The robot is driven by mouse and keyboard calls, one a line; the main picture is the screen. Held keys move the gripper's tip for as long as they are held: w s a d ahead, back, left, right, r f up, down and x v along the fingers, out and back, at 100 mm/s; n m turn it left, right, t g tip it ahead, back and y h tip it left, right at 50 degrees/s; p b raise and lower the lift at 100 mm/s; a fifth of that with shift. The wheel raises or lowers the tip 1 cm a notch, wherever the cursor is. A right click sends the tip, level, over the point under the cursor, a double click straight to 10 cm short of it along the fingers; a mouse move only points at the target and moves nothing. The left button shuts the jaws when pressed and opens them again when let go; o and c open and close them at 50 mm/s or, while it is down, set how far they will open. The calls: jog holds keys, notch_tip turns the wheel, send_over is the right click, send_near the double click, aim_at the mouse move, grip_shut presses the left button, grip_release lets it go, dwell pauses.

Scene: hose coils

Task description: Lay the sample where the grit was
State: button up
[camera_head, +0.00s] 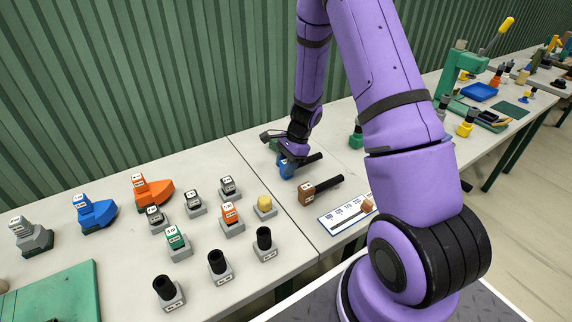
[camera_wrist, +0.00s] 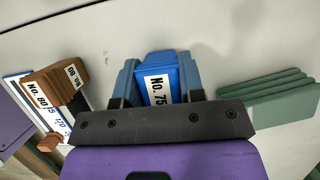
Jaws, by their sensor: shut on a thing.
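My gripper (camera_head: 291,154) is shut on a blue block (camera_wrist: 158,78) with a white label "No. 75", at the bench on the right side of the seam. The block also shows in the head view (camera_head: 287,170), low at the bench top; I cannot tell if it touches the surface. A brown block (camera_head: 306,196) labelled "No. 80" lies nearer the front, with a black cylinder beside it; it is at the left in the wrist view (camera_wrist: 52,88). A green stack of slabs (camera_wrist: 270,98) lies to the right in the wrist view. No label reads "sample" or "grit".
A white and blue scale card (camera_head: 338,218) with a brown piece (camera_head: 367,206) lies near the front edge. Several labelled blocks stand left of the seam, among them an orange one (camera_head: 152,190) and a yellow-topped one (camera_head: 264,205). A green ribbed wall (camera_head: 110,90) stands behind.

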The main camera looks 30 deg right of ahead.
jog(key=shift+f, duration=0.1)
dwell(0.3)
jog(key=o, duration=1.2)
jog(key=shift+d, duration=0.1)
jog(key=shift+v, duration=3.95)
jog(key=v, duration=1.1)
